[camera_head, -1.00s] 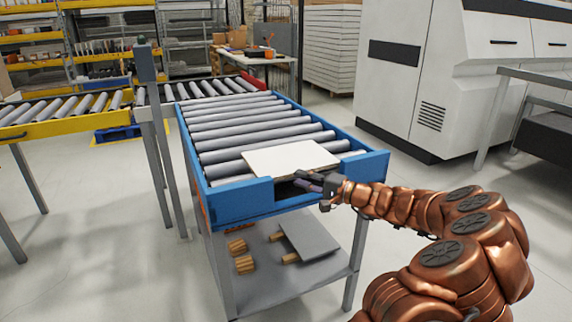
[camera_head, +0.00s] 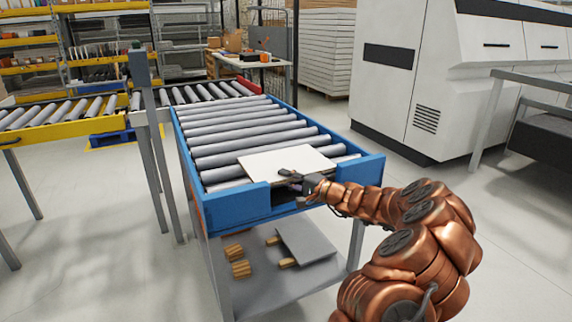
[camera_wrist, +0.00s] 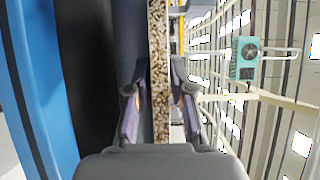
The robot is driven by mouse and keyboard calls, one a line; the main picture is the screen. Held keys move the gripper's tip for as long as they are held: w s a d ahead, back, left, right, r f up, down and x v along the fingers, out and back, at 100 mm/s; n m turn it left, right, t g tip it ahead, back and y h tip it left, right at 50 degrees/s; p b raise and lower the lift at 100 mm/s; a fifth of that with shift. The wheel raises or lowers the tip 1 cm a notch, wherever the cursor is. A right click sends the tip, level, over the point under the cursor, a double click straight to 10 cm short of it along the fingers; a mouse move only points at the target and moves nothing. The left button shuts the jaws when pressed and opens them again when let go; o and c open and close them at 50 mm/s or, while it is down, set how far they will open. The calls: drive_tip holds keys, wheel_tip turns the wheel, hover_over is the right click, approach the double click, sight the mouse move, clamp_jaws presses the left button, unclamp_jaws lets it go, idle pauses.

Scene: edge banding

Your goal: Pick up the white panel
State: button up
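The white panel (camera_head: 262,164) lies flat on the rollers at the near end of the blue-framed conveyor. In the wrist view its speckled chipboard edge (camera_wrist: 159,40) runs up the middle. My gripper (camera_head: 286,175) is at the panel's front edge, in the gap of the blue end frame. One finger shows above the panel's top; the other is hidden below in the head view. In the wrist view my gripper (camera_wrist: 160,105) has a finger on each side of the edge, with a small gap visible on both sides. It looks open around the panel.
The blue end frame (camera_head: 232,207) stands close to my gripper on both sides. A lower shelf (camera_head: 270,290) holds a grey board (camera_head: 307,240) and small wooden blocks (camera_head: 240,268). A large white machine (camera_head: 400,85) stands at the right. Rollers behind the panel are clear.

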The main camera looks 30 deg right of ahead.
clamp_jaws()
drive_tip(key=shift+r, duration=0.1)
idle(0.6)
wheel_tip(320, 180, up, 10)
drive_tip(key=shift+s+f, duration=0.1)
drive_tip(key=shift+f, duration=0.05)
drive_tip(key=s+d+r+p, duration=0.3)
drive_tip(key=s+d+r, duration=0.2)
drive_tip(key=s+r, duration=0.5)
drive_tip(key=shift+s, duration=0.35)
idle(0.7)
drive_tip(key=shift+d+r, duration=0.1)
drive_tip(key=shift+r, duration=0.05)
